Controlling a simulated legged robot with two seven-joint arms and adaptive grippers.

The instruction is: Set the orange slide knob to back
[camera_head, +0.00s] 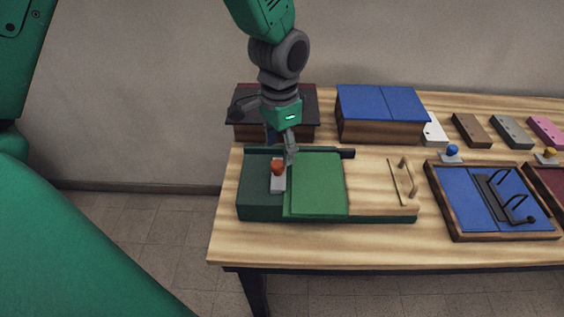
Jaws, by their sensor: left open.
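The orange slide knob (278,167) stands upright on a pale slide plate (279,184), on the dark green left part of a green box (257,201). The knob sits toward the plate's far end. My left gripper (283,149) points down from above, just behind the knob and close to it. It is open and holds nothing that I can see. Its fingers partly overlap the box's far edge, and I cannot tell whether they touch the knob. My right gripper is not in view.
The green box has a lighter green panel (319,184) and a wooden section with a handle (404,178). Behind stand a dark-topped box (303,116) and a blue-topped box (381,103). A blue tray (457,205) with black handles lies right. The table's front strip (330,249) is clear.

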